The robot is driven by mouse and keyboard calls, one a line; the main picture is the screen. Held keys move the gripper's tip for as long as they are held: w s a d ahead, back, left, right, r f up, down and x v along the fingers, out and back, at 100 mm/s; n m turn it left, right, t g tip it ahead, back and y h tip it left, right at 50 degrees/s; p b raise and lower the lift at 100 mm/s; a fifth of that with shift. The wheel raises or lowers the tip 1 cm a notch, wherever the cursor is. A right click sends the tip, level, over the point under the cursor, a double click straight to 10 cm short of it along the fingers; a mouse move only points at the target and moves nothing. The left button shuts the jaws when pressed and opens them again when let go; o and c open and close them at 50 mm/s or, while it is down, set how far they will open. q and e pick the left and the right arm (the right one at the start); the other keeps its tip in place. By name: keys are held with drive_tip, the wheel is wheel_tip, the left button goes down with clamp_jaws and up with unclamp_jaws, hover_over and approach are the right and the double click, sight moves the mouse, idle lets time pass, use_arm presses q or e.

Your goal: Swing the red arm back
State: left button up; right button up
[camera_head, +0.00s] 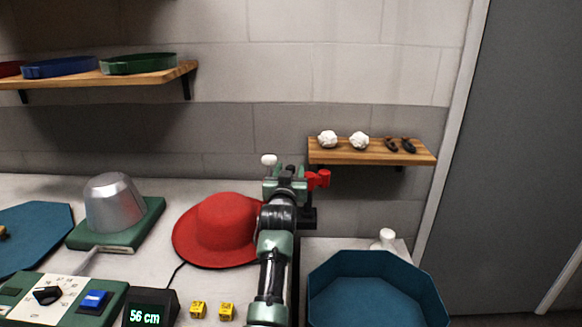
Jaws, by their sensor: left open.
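The red arm (318,180) shows as a short red piece at the back edge of the bench, just right of my left gripper. It appears to sit on a dark post (309,214). My left gripper (284,172) is open, at the far end of my arm. Its fingers are close to the red piece, and I cannot tell whether they touch it. A white knob (268,160) shows just left of the fingers; I cannot tell what it belongs to. My gripper and wrist hide part of this area. My right gripper is not in view.
A red hat (218,230) lies just left of my arm. A metal hat form (113,203) stands on a green base. A teal bin (370,290) is at the lower right. A control panel (60,299) and a display (150,309) are at the front left. A small shelf (370,153) hangs behind.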

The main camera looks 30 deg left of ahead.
use_arm(q)
drive_tip(key=shift+w, duration=0.15)
drive_tip(key=shift+r, duration=0.15)
drive_tip(key=shift+s+d+r, duration=0.15)
drive_tip(key=shift+s+d, duration=0.05)
drive_tip(key=shift+s, duration=0.15)
clamp_jaws()
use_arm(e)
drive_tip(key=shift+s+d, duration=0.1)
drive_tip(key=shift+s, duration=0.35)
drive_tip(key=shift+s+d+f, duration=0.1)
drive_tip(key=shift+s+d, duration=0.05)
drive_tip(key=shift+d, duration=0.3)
